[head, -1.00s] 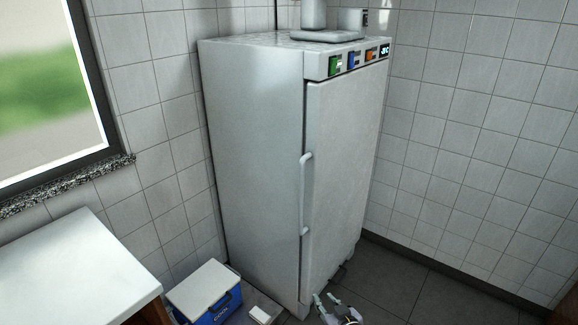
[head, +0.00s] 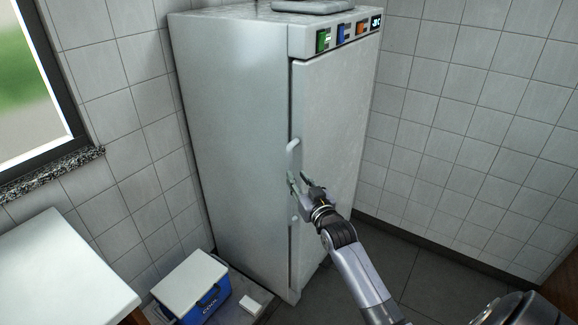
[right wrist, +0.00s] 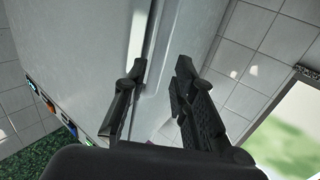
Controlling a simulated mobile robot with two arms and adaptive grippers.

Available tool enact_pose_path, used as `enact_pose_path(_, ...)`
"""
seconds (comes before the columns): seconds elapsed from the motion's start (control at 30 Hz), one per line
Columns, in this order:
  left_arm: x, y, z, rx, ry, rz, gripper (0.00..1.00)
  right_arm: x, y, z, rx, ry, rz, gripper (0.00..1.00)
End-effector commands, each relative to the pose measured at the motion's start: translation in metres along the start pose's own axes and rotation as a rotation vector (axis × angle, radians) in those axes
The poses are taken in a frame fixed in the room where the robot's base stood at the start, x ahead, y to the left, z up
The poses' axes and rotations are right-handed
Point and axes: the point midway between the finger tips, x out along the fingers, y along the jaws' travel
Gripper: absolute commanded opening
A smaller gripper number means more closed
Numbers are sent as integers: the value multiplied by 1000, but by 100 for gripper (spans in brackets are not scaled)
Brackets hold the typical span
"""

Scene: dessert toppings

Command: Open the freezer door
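The freezer (head: 235,130) is a tall pale grey cabinet against the tiled wall. Its door (head: 337,115) is shut. A vertical bar handle (head: 292,155) runs along the door's left edge; its middle is partly hidden by my right gripper. My right gripper (head: 301,180) is at the handle with its two fingers apart. In the right wrist view the open fingers (right wrist: 158,85) straddle a pale strip by the door edge, apparently the handle; I cannot tell whether they touch it. My left gripper is not in view.
A blue cooler box (head: 192,284) with a white lid stands on the floor left of the freezer, beside a small white box (head: 251,303). A white-topped counter (head: 62,268) is at the lower left.

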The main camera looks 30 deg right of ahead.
Motion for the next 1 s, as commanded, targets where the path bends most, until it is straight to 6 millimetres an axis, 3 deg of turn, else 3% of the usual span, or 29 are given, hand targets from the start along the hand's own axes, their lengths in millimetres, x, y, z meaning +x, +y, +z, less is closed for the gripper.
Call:
enact_pose_path(0.2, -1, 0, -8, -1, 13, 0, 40, 44, 0, -1, 0, 1, 1, 25)
enact_pose_path(0.4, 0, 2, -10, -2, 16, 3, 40, 66, 0, 0, -1, 0, 0, 25)
enact_pose_path(0.83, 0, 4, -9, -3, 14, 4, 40, 72, 0, 0, -1, 0, 0, 24)
enact_pose_path(1.0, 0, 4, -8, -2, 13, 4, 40, 72, 0, 0, -1, 0, 0, 13)
